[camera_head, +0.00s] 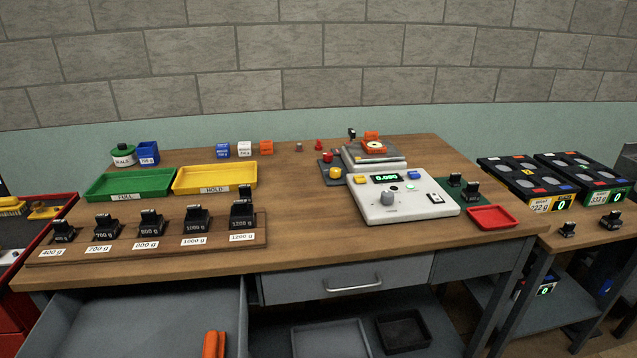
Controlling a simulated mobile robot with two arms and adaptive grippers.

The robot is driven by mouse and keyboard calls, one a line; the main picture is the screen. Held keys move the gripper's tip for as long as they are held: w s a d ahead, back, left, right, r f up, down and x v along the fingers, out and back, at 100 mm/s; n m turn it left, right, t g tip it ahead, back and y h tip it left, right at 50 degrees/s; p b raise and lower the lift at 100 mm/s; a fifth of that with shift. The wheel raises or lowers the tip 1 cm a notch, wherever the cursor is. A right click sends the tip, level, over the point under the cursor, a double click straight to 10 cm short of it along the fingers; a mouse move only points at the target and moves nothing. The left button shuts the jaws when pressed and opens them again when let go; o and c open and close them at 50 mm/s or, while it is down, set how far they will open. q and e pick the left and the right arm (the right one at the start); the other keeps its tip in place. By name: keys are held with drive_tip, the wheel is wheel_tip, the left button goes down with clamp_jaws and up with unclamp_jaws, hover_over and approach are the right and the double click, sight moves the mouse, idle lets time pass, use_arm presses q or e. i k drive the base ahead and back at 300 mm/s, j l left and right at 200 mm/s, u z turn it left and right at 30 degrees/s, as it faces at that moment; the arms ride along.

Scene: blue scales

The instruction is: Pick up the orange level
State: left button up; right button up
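An orange square piece with a round pale disc in its top (375,148) lies on the grey pan of the scale (398,162) at the back right of the bench; it looks like the orange level. A smaller orange block (371,136) shows just behind it. Another orange block (266,147) stands at the back middle of the bench. An upright orange object (214,345) is cut off by the bottom edge, at the open drawer; I cannot tell what it is. Neither of my grippers can be made out.
The scale's white console (397,199) stands in front of the pan. A red tray (493,217) is to its right. Green (130,184) and yellow (214,179) trays and a rack of black weights (150,238) fill the left. The bench between rack and console is clear.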

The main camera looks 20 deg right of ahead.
sight(372, 143)
drive_tip(key=z, duration=1.05)
drive_tip(key=i+l, duration=0.2)
drive_tip(key=i+l+u, duration=0.35)
drive_tip(key=l, duration=0.3)
drive_tip(key=i+l+u, duration=0.4)
drive_tip(key=l, duration=0.35)
